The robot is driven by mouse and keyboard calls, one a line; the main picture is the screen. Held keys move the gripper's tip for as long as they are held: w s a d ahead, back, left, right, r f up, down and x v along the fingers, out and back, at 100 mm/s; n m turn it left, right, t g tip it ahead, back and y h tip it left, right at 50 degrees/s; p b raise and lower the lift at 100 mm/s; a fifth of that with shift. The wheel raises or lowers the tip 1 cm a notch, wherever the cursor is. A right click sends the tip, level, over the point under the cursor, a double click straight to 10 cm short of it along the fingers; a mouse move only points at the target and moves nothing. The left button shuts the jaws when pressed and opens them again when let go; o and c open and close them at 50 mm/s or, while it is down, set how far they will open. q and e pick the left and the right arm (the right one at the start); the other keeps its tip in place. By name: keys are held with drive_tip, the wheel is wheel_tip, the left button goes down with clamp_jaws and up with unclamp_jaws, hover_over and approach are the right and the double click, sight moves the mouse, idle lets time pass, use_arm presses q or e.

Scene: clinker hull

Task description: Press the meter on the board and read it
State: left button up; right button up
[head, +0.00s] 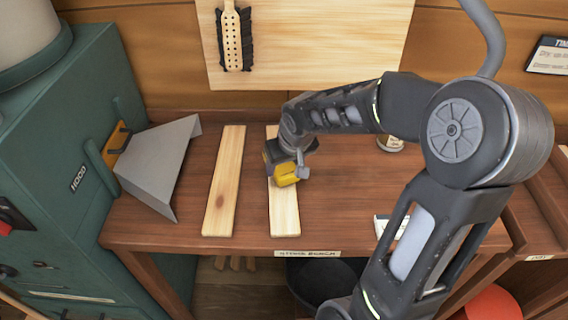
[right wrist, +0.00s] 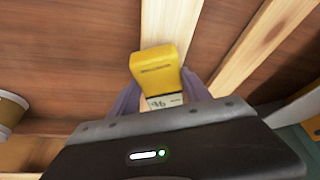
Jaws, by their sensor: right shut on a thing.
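My right gripper (head: 288,172) is shut on a yellow meter (head: 286,177) over the right-hand board (head: 285,213). In the right wrist view the meter (right wrist: 157,68) sits between the two fingers, with its far end over the pale board (right wrist: 172,25). A small light display on the meter shows dark digits that look like 46, partly cut off by the gripper body. I cannot tell for certain whether the meter touches the board. My left gripper is not in view.
A second board (head: 225,180) lies to the left on the brown bench (head: 340,215). A grey metal hood (head: 160,165) juts from a green cabinet (head: 75,130) at left. A brush (head: 233,38) hangs on the back panel.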

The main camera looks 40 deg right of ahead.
sight(284, 166)
drive_tip(key=shift+f+b, duration=0.4)
drive_tip(key=shift+b, duration=0.15)
idle(0.9)
drive_tip(key=shift+s+a+f, duration=0.1)
drive_tip(key=shift+s+f, duration=0.05)
idle(1.2)
wheel_tip(284, 166, up, 8)
drive_tip(key=p, duration=0.5)
drive_tip(key=shift+r+p, duration=0.25)
drive_tip(key=shift+p, duration=0.05)
drive_tip(key=shift+w, duration=0.2)
idle(0.6)
